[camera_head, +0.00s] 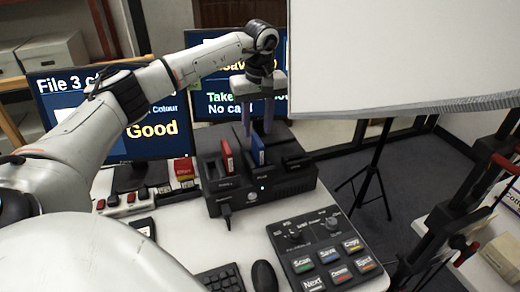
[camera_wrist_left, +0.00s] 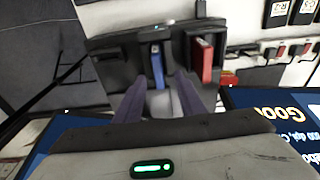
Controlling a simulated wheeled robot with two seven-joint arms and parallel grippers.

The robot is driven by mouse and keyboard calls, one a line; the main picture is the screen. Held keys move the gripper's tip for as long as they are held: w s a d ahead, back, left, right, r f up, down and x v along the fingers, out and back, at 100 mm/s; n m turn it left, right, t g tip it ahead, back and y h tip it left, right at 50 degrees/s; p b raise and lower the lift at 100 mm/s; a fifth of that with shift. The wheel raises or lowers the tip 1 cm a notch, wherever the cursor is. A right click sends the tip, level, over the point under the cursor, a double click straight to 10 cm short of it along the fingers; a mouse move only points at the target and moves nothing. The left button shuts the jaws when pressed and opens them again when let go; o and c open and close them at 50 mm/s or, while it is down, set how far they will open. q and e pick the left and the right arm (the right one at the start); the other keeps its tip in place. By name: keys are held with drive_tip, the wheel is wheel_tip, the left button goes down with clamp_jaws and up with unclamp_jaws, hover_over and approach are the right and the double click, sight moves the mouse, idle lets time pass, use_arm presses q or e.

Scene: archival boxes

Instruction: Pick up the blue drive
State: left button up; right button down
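The blue drive (camera_head: 257,151) stands upright in the middle slot of a black dock (camera_head: 262,190) on the white desk. In the left wrist view the blue drive (camera_wrist_left: 157,70) shows ahead, between the fingertips in the picture. My left gripper (camera_head: 257,130) is open, pointing down above and behind the drive. Its two purple-grey fingers are apart with nothing held between them, and they also show in the left wrist view (camera_wrist_left: 161,80). I cannot tell whether a fingertip touches the drive. My right gripper is not in view.
A red drive (camera_head: 227,155) stands in the slot left of the blue one. A button panel (camera_head: 325,250), mouse (camera_head: 264,276) and keyboard (camera_head: 222,279) lie in front. Monitors (camera_head: 155,115) stand behind.

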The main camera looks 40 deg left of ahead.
sight(258, 140)
use_arm(q)
drive_tip(key=f, duration=0.6)
drive_tip(key=shift+w+a+b, duration=0.25)
drive_tip(key=shift+w+b, duration=0.05)
clamp_jaws()
